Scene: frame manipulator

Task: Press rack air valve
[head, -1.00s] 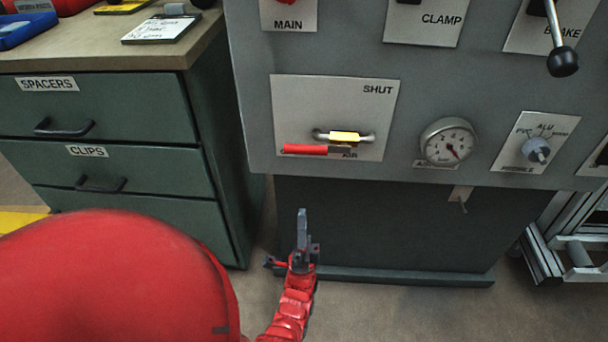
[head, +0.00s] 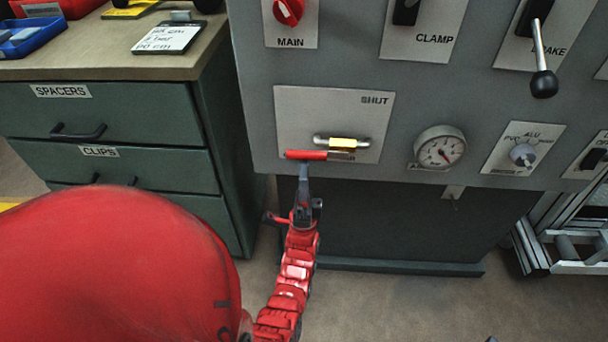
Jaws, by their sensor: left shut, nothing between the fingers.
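The air valve is on a light plate (head: 300,110) marked SHUT on the grey cabinet front. It has a brass body (head: 342,144) and a red lever (head: 305,155) lying level and pointing left. My left gripper (head: 304,170) is shut and empty, pointing up, with its tip at the lower edge of the red lever in the picture. I cannot tell whether it touches the lever. The AIR label is mostly hidden behind the lever. My right gripper is not in view.
A pressure gauge (head: 439,149) and a selector knob (head: 523,155) are right of the valve. Above are the red MAIN knob (head: 288,11), the CLAMP switch (head: 405,12) and the BRAKE lever (head: 543,80). A green drawer unit (head: 110,115) stands at left.

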